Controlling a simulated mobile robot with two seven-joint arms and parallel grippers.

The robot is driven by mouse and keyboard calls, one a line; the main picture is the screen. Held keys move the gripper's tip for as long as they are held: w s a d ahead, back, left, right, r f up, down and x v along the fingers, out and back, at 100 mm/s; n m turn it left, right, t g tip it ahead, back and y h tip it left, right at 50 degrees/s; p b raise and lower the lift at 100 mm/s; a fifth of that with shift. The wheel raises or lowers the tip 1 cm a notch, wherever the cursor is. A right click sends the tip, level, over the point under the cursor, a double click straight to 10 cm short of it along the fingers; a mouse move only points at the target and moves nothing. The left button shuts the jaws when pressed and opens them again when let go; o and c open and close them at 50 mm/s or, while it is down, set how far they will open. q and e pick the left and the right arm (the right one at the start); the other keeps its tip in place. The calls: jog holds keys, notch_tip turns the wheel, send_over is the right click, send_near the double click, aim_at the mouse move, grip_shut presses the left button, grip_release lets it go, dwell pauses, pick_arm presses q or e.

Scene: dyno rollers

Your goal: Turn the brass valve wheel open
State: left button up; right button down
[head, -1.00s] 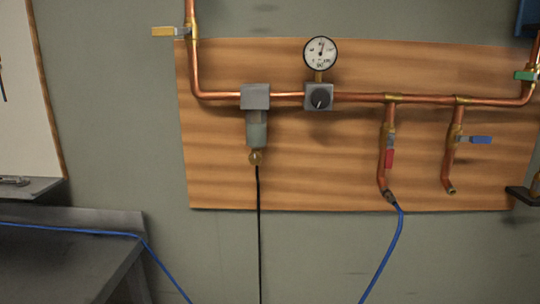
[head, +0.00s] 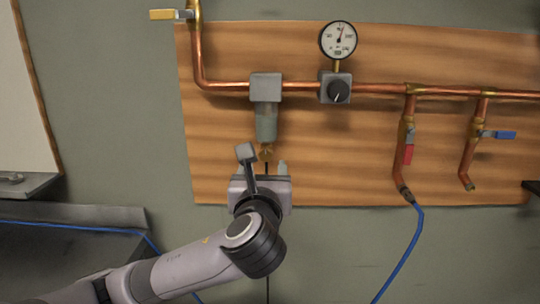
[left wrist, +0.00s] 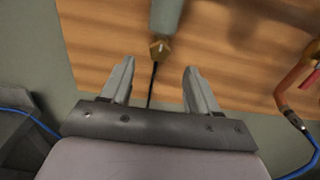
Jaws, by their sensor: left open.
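The small brass valve wheel (head: 265,153) sits at the lower end of a grey filter bowl (head: 266,122) on the copper pipe. A thin black line hangs down from it. My left gripper (head: 264,163) is open, just below the wheel in the head view, its fingers pointing up toward it. In the left wrist view the wheel (left wrist: 160,49) shows just beyond the open fingertips (left wrist: 159,68), roughly centred between them. Nothing is held, and I see no contact with the wheel. My right gripper is not in view.
Copper pipe runs across a wooden board (head: 340,160), with a pressure gauge (head: 338,40) and a regulator knob (head: 338,91). Red (head: 408,154), blue (head: 497,135) and yellow (head: 163,15) lever handles stick out. A blue hose (head: 415,230) hangs at right. A grey bench (head: 60,255) stands at left.

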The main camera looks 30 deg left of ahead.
aim_at(265, 155)
pick_arm(q)
jog(key=shift+p+x, duration=0.35)
jog(key=shift+x, duration=2.75)
jog(key=c, duration=1)
